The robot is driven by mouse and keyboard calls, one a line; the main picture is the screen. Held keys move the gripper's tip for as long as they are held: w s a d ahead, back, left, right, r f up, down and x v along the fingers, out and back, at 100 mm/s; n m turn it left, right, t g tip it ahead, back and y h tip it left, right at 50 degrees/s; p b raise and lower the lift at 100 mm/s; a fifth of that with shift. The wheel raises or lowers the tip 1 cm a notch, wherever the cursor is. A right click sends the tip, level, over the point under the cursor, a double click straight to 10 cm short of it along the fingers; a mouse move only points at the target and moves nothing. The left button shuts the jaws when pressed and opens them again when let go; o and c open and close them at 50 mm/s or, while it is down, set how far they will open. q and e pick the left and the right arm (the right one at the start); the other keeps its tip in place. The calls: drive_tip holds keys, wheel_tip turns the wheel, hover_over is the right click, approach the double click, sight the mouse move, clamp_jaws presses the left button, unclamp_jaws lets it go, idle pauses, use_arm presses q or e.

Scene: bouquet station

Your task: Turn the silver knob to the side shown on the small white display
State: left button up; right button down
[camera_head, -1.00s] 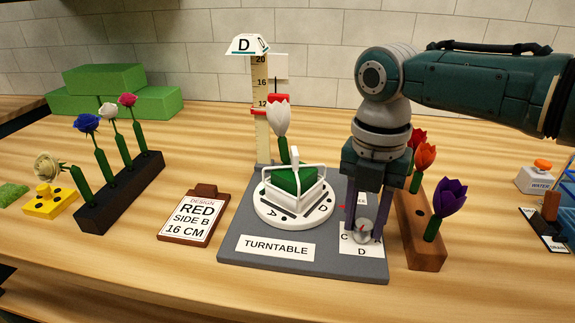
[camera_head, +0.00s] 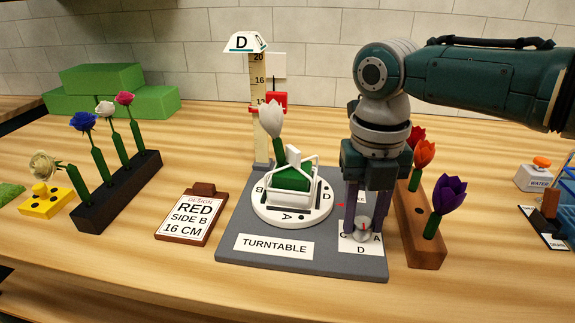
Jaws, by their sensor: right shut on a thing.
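The silver knob (camera_head: 362,231) sits on the white dial label at the front right of the grey turntable base (camera_head: 232,262). My right gripper (camera_head: 363,228) reaches down from above, its dark fingers shut on the knob. A short red mark shows on the knob's top; C, A and D show on the label around it. The white turntable disc (camera_head: 265,216) carries B, A and D, with A near the front. A small white display (camera_head: 245,42) on top of the ruler post reads D. My left gripper is not in view.
A card (camera_head: 186,220) reads RED, SIDE B, 16 CM. A white flower (camera_head: 271,119) stands in the green block on the disc. Flower racks stand on both sides, the brown one (camera_head: 427,252) close right of my gripper. A red slider (camera_head: 277,100) sits on the ruler.

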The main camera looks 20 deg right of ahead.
sight(361, 223)
drive_tip(key=shift+r, duration=0.1)
drive_tip(key=c, duration=0.5)
unclamp_jaws()
wheel_tip(361, 223, up, 10)
drive_tip(key=shift+a+p, duration=0.15)
drive_tip(key=shift+p, duration=0.3)
